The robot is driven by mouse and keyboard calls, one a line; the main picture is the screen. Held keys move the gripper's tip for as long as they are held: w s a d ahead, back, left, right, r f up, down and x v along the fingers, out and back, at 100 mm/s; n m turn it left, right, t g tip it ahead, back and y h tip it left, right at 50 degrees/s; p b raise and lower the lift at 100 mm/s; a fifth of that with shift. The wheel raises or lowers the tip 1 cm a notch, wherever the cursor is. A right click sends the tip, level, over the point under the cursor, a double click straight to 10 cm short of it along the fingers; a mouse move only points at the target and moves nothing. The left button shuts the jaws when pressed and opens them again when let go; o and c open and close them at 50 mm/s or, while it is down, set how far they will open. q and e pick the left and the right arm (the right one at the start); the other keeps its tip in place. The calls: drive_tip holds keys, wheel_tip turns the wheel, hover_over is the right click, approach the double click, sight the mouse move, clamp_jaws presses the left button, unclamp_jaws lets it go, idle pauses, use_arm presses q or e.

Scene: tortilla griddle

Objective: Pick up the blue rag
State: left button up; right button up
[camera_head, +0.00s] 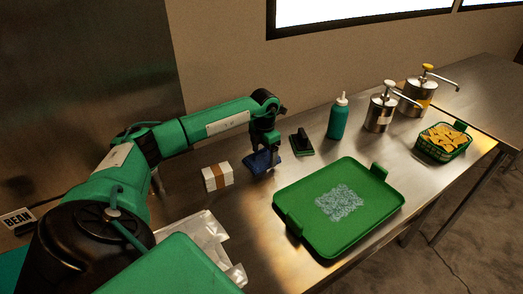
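The blue rag (258,163) is a small dark blue cloth on the steel table, left of the green tray. My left gripper (268,148) reaches down from the left at the rag's right edge, with its tips at or touching the cloth. The fingers are small and dark, so I cannot tell whether they are open or closed on it. My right gripper is not in view.
A green tray (289,190) with a pale mesh pad lies right of the rag. A black-and-green scrubber (301,143), a teal bottle (338,118), two pump canisters and a green basket (461,148) stand further right. A white banded stack (217,177) sits close left.

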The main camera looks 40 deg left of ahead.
use_arm(q)
drive_tip(key=c, duration=0.5)
